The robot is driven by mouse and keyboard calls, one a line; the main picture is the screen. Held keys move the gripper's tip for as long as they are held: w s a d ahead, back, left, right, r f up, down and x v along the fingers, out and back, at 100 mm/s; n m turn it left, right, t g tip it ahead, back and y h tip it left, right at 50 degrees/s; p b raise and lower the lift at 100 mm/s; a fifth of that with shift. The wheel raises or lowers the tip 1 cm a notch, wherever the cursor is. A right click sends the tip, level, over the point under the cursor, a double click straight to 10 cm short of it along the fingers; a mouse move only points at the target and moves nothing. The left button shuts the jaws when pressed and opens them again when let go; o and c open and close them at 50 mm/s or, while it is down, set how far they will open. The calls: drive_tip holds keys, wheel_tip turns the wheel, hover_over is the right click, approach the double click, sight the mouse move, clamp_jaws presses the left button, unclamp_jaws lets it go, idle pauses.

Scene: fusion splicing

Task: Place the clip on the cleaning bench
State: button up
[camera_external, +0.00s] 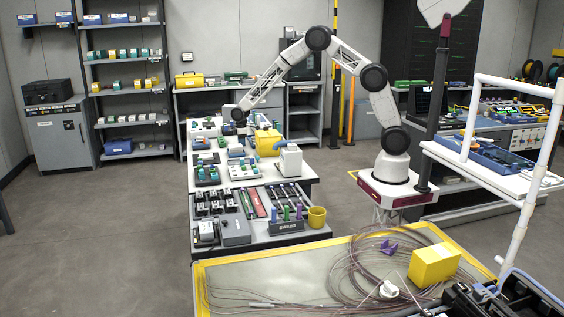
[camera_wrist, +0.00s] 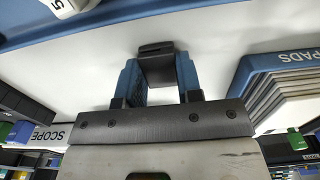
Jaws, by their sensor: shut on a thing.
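In the wrist view, my gripper (camera_wrist: 158,76) has its two blue fingers closed on a small dark clip (camera_wrist: 157,62). The clip sits between the fingertips, over a plain white surface (camera_wrist: 100,75) of the bench. I cannot tell whether the clip touches that surface. In the external view, my gripper (camera_external: 239,124) is small, low over the far part of the long workbench (camera_external: 302,186), among several small devices; the clip cannot be made out there.
In the wrist view, a holder marked PADS (camera_wrist: 285,70) is to the right, a SCOPE label (camera_wrist: 45,135) to the left, and a blue-edged item (camera_wrist: 100,22) at the top.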

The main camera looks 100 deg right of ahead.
drive_tip(key=shift+f, duration=0.15)
drive_tip(key=o, duration=0.9)
wheel_tip(320, 180, up, 12)
idle(0.6)
idle(0.5)
drive_tip(key=shift+a+r, duration=0.1)
drive_tip(key=shift+r, duration=0.1)
